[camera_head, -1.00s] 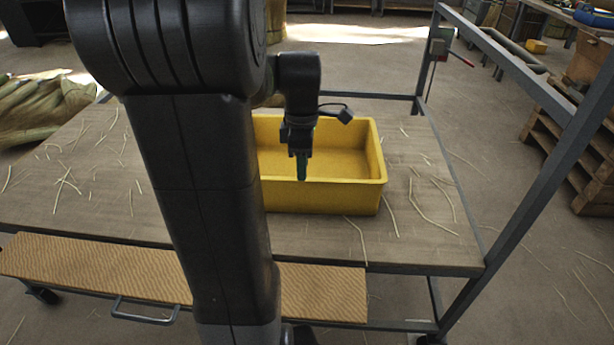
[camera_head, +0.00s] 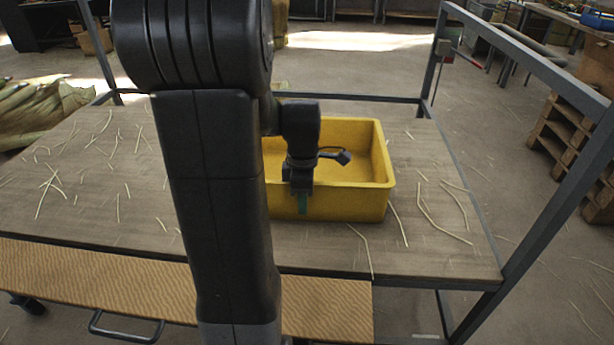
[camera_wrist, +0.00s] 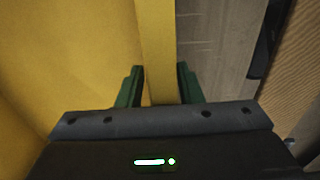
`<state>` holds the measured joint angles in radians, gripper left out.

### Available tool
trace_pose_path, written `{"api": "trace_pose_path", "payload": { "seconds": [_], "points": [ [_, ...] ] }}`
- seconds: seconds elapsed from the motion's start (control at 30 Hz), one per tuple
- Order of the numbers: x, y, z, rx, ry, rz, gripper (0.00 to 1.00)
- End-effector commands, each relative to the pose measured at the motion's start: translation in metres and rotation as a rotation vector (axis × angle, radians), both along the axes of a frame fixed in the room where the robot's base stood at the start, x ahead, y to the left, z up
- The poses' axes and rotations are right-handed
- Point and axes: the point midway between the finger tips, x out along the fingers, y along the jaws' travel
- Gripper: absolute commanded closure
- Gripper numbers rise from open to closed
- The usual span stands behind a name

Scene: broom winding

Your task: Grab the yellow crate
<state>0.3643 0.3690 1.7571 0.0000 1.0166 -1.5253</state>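The yellow crate (camera_head: 345,205) stands upright and looks empty on the wooden top of the workbench (camera_head: 440,235). My arm hides its left part in the head view. My gripper (camera_head: 302,205) is at the crate's near wall, pointing down. In the wrist view the crate's wall (camera_wrist: 156,40) runs between the two green fingers of my gripper (camera_wrist: 158,88). One finger is on the inside of the crate and one on the outside.
Thin pale strands (camera_head: 440,215) lie scattered over the bench top. A metal frame post (camera_head: 560,180) rises at the bench's right side. A tan board with a handle (camera_head: 125,325) sticks out at the front. A wooden pallet stack (camera_head: 565,140) stands on the right.

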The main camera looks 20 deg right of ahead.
Motion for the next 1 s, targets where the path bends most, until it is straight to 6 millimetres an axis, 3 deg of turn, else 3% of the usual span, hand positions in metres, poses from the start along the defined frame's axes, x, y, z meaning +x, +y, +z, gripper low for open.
{"api": "trace_pose_path", "payload": {
  "seconds": [0.17,0.37,1.0],
  "points": [
    [0.0002,-0.0001,0.0002,0.0,-0.001,0.0,0.67],
    [0.0002,0.0,0.0003,0.0,-0.001,0.0,1.0],
    [0.0003,0.0,0.0005,0.0,-0.001,0.0,1.0]
  ]
}}
